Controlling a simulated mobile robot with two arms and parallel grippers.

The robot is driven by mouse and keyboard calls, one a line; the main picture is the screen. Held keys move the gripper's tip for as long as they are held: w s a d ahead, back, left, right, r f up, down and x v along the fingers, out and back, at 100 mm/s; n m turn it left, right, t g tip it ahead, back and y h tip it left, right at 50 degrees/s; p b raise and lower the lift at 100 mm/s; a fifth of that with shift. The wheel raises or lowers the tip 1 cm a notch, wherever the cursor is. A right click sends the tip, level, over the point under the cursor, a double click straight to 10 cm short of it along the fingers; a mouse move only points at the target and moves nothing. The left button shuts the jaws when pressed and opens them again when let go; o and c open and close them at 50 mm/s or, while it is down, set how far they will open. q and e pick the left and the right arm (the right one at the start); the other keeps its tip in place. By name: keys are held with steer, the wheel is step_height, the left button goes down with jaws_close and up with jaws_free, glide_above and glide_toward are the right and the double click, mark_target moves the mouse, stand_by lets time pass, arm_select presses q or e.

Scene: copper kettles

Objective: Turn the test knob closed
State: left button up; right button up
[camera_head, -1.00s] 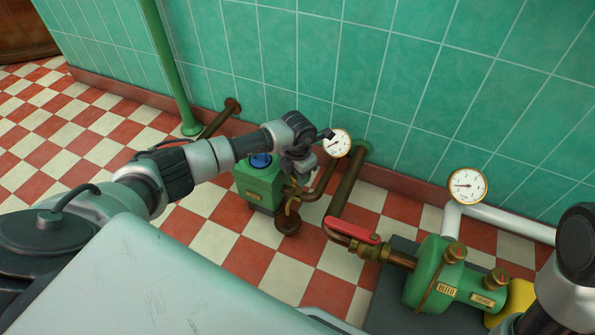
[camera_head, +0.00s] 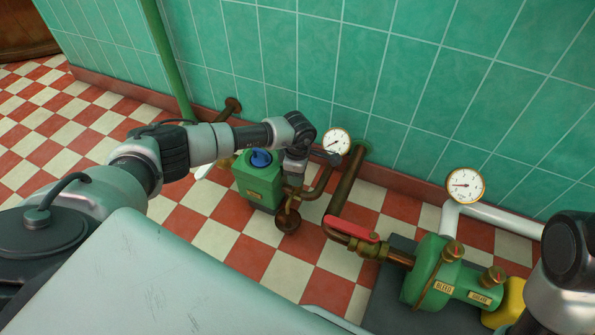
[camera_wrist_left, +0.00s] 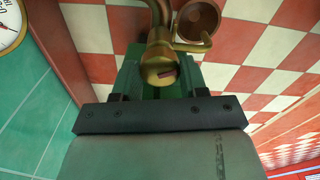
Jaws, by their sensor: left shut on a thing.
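A green valve box (camera_head: 262,185) stands on the floor by the wall, with a blue knob (camera_head: 261,158) on top and a small plate too small to read. My left gripper (camera_head: 294,178) is at the box's right side, pointing down beside the brass pipework. In the left wrist view a round brass knob (camera_wrist_left: 160,72) with a dark reddish slot sits between the finger ends, in front of the green body. I take it as the test knob. The left gripper is shut on it; the finger contact is partly hidden. My right arm shows at the right edge, its gripper out of view.
A gauge (camera_head: 336,142) is just right of my left gripper. A second gauge (camera_head: 465,185) is above. The checkered floor is clear at left.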

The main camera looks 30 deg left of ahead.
arm_select(q)
steer(key=m, duration=0.2)
steer(key=shift+m, duration=1.5)
steer(key=o, duration=0.9)
steer(key=shift+o, duration=0.2)
